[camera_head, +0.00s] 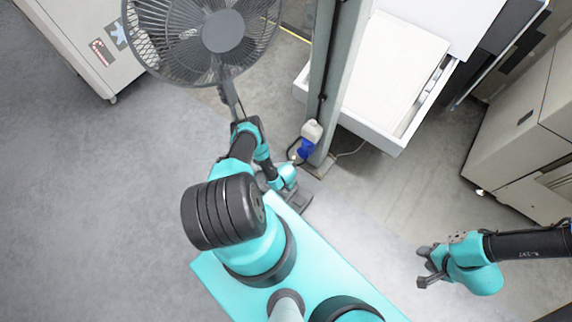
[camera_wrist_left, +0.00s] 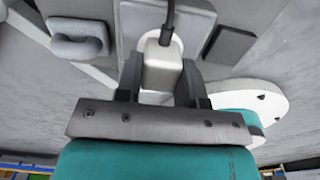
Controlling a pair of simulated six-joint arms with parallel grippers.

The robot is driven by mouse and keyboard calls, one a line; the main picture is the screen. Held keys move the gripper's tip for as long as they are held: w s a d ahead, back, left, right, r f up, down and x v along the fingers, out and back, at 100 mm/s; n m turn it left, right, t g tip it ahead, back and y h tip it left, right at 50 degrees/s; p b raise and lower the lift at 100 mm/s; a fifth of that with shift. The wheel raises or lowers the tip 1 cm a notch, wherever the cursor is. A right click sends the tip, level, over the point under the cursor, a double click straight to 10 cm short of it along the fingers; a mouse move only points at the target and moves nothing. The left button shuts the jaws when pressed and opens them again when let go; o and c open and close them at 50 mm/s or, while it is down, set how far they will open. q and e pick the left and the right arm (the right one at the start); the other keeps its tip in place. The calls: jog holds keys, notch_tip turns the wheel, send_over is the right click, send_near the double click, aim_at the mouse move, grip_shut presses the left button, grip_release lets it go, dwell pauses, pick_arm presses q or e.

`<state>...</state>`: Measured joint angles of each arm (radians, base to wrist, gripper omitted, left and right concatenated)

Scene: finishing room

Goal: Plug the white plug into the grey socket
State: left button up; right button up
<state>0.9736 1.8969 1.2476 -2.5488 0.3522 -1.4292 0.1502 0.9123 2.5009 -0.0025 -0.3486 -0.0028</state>
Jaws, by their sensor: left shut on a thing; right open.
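In the left wrist view my left gripper (camera_wrist_left: 160,88) is shut on the white plug (camera_wrist_left: 161,66), with a dark finger on each side. A black cable runs up from the plug. A light grey plate (camera_wrist_left: 133,22) shows behind the plug; I cannot tell whether it belongs to the grey socket or whether the plug touches it. In the head view my left arm reaches forward beside the post, and its jaws and the plug cannot be made out. My right gripper (camera_head: 425,267) is open and empty at the right, above the floor.
A grey post (camera_head: 335,70) carries a white and blue fitting (camera_head: 312,131) low down. A fan (camera_head: 200,38) stands near my left arm. An open white drawer (camera_head: 390,75) and cabinets (camera_head: 525,135) are at the right. Open floor (camera_head: 90,210) lies at the left.

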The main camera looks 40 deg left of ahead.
pick_arm(q)
jog(key=shift+f, duration=0.2)
dwell(0.5)
jog(key=o, duration=0.4)
jog(key=o, duration=1.3)
jog(key=shift+o, duration=0.2)
jog(key=shift+r, duration=0.15)
jog(key=shift+r, duration=3.35)
jog(key=shift+r, duration=0.1)
